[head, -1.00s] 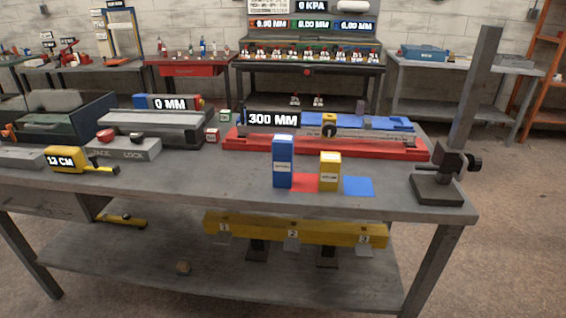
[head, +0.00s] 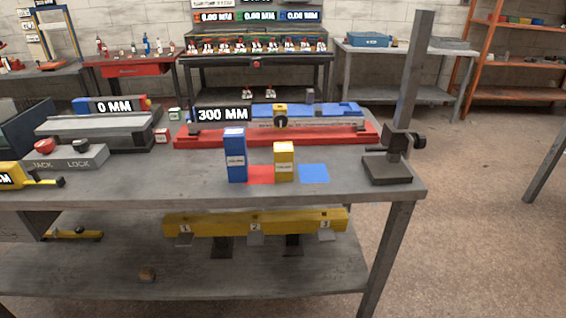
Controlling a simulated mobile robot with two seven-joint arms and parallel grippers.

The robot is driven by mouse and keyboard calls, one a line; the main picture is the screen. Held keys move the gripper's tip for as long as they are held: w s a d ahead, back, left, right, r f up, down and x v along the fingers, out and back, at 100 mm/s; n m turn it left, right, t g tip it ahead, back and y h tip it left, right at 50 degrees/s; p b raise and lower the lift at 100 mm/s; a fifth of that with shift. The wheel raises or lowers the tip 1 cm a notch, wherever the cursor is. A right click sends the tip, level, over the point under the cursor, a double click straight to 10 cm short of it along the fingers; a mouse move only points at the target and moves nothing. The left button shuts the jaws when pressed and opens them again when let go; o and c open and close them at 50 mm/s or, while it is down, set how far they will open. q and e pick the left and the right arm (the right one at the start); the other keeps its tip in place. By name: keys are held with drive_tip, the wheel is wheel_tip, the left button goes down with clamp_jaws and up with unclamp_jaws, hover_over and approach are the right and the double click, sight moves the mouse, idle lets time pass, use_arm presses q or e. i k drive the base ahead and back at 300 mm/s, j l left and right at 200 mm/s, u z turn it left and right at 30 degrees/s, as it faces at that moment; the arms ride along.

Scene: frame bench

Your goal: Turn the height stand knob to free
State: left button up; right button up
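The height stand (head: 388,168) stands upright at the right end of the grey workbench, with a flat dark base and a tall grey column (head: 414,75). A dark clamp block (head: 399,142) sits low on the column, and a black knob (head: 418,141) sticks out on its right side. The knob's setting cannot be read at this size. Neither of my grippers is in the head view.
The bench (head: 200,190) also holds a blue block (head: 235,155), a yellow block (head: 284,162), red and blue patches, a red rail (head: 200,136) and a jack-lock box (head: 62,155). Open floor (head: 480,220) lies right of the bench.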

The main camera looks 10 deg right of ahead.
sight(420, 139)
drive_tip(key=l+u, duration=0.1)
drive_tip(key=l, duration=1.1)
drive_tip(key=k+l+u, duration=0.15)
drive_tip(key=l, duration=1.1)
drive_tip(key=k+l+u, duration=0.15)
drive_tip(key=l, duration=0.45)
